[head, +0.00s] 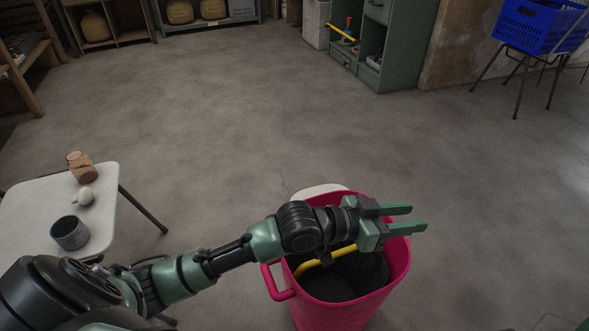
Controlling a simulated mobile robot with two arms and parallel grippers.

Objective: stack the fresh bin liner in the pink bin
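The pink bin (340,314) stands upright at the lower middle of the head view, its mouth open upward. Dark, rounded black material (328,286) lies inside it, with a curved yellow strip (325,259) across it. I cannot tell whether this black material is the fresh bin liner; no other liner is clear. My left gripper (416,218) is over the bin's far right rim. Its two green fingers are apart, with nothing visible between them. My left wrist and forearm hide part of the bin's mouth. My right gripper does not show.
A white table (28,207) at left bears a dark cup (70,233), a whitish round item (83,196) and a brown jar (81,167). A pale surface (318,190) shows behind the bin. A green cabinet (401,50) and blue crate (538,27) stand beyond open floor.

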